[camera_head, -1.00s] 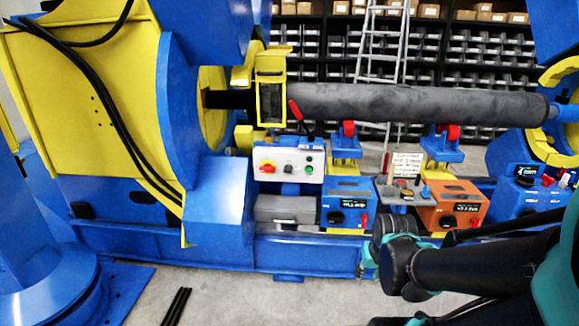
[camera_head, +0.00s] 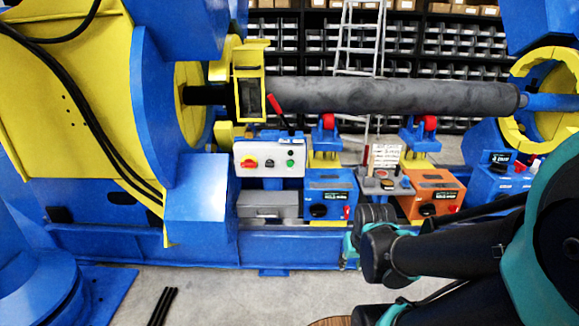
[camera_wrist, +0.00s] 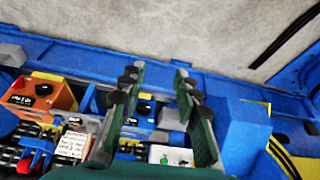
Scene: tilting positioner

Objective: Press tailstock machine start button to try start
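A white control panel (camera_head: 268,158) stands in front of the positioner at the left, with a green button (camera_head: 290,163), a red-yellow knob (camera_head: 249,162) and a dark switch between them. A small grey panel (camera_head: 384,187) with a written card stands between the blue and orange boxes. I cannot tell which button is the tailstock machine's start button. In the wrist view my gripper (camera_wrist: 158,82) is open and empty, its dark green fingers apart. The white panel (camera_wrist: 171,155) shows partly below them, with its green button (camera_wrist: 164,160). Nothing touches the fingers.
A blue box (camera_head: 330,187), an orange box (camera_head: 428,190) and another blue box (camera_head: 492,181) line the machine's base. A long grey roller (camera_head: 390,96) spans above them. A ladder (camera_head: 360,40) and shelves are behind. The grey floor (camera_head: 240,295) in front is mostly clear.

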